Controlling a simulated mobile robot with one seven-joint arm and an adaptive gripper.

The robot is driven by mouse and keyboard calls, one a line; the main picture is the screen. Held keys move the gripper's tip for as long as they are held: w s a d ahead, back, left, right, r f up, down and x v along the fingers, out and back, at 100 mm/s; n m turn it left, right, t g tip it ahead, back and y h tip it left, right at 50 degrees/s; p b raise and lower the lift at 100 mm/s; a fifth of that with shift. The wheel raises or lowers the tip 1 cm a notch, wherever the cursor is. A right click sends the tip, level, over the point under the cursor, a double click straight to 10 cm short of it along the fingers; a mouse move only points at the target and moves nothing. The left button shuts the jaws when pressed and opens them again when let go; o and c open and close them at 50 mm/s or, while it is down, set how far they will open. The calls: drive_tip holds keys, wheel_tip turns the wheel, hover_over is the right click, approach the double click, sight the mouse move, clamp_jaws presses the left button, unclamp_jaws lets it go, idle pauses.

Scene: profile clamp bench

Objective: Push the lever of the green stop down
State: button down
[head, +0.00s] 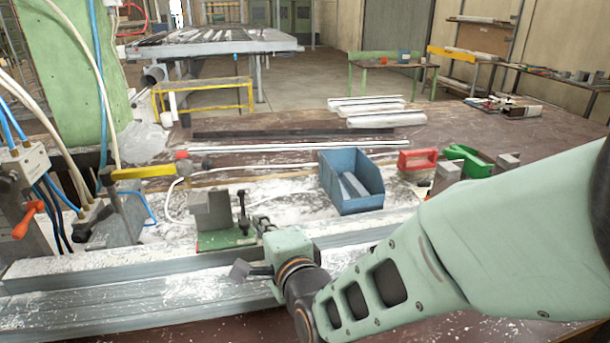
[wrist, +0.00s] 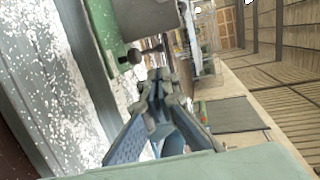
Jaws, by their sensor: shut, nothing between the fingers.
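The green stop (head: 228,240) stands behind the aluminium profile in the head view, with a grey block (head: 209,212) on its green base. Its dark lever (head: 242,210) stands upright at the block's right side. In the wrist view the green base (wrist: 101,28) is at upper left, and dark knobbed parts (wrist: 135,56), seemingly the lever, show just beyond my fingertips. My gripper (head: 240,270) is shut and empty, in front of the stop and over the profile. Its fingers (wrist: 158,82) come together in the wrist view. I cannot tell whether they touch the lever.
Long aluminium profiles (head: 130,292) run along the front. A blue bin (head: 351,185) stands right of the stop, with red (head: 417,159) and green (head: 470,160) items beyond. A yellow-handled clamp (head: 143,172) and hoses are at left.

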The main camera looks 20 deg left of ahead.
sight(243, 194)
drive_tip(key=x, duration=1.3)
drive_tip(key=shift+w+a+f, duration=0.15)
drive_tip(key=shift+w+a, duration=0.1)
drive_tip(key=shift+w, duration=0.05)
drive_tip(key=shift+w+p, duration=0.1)
drive_tip(key=shift+p, duration=0.5)
drive_tip(key=shift+w+a+g+h+p, duration=0.2)
drive_tip(key=shift+g+h+p, duration=0.35)
drive_tip(key=shift+p, duration=0.25)
drive_tip(key=g+p, duration=0.1)
drive_tip(key=p, duration=0.1)
drive_tip(key=w+g+h+p, duration=0.1)
drive_tip(key=p, duration=0.2)
drive_tip(key=shift+a+r+m, duration=0.3)
drive_tip(key=shift+r, duration=0.05)
drive_tip(key=shift+w+a+f+g+h+p, duration=0.3)
drive_tip(key=shift+g+p, duration=0.35)
drive_tip(key=shift+p, duration=0.6)
drive_tip(key=shift+f+h+p, duration=0.1)
drive_tip(key=shift+h+p, duration=0.15)
drive_tip(key=shift+p, duration=0.05)
drive_tip(key=shift+w+a+f+b, duration=0.15)
drive_tip(key=shift+w+f+b, duration=0.05)
drive_tip(key=shift+w+f, duration=0.3)
drive_tip(key=shift+w+a+f+b, duration=0.15)
drive_tip(key=shift+w+f, duration=0.25)
drive_tip(key=shift+f, duration=0.2)
drive_tip(key=shift+g, duration=0.3)
